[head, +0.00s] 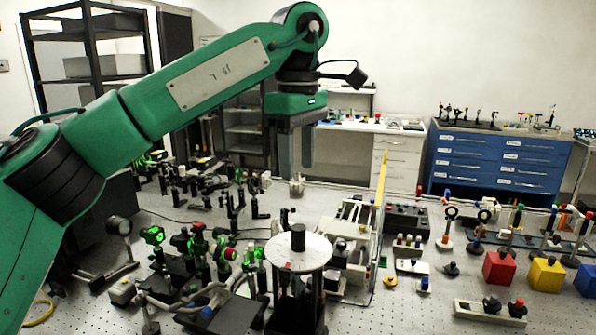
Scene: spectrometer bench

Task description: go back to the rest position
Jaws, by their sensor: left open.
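My left arm comes in from the left and reaches up over the optical bench (445,300). Its left gripper (296,168) hangs straight down from the wrist, with the fingers apart and nothing between them. It is above the far part of the bench, clear of the parts on it as far as I can tell. My right gripper is out of the picture.
A round white-topped stand (298,257) rises near the front middle. Optical mounts crowd the left half. A thin yellow-edged panel (378,215) stands upright at the middle. Red (500,269), yellow (546,275) and blue blocks (586,281) sit right. A blue drawer cabinet (495,163) stands behind.

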